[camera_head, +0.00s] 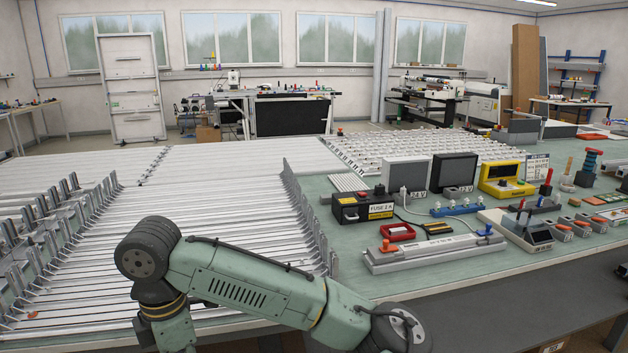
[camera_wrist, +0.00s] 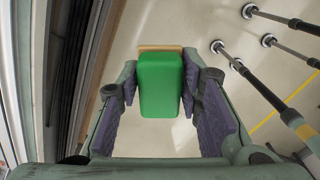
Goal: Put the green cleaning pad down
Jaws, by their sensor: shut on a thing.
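The green cleaning pad (camera_wrist: 161,86) is a green block with a thin tan layer along its far edge. In the wrist view it sits between the two purple-lined fingers of my gripper (camera_wrist: 162,100), which is shut on it. The pale floor shows below and beyond the pad. In the head view my arm crosses the front of the workbench; my gripper and the pad are out of sight there.
A large workbench (camera_head: 370,283) carries long metal rails (camera_head: 200,225) on the left. Black power boxes, a yellow meter (camera_head: 505,178) and small tools crowd its right side. In the wrist view, metal legs with round feet (camera_wrist: 268,40) stand on the floor at right.

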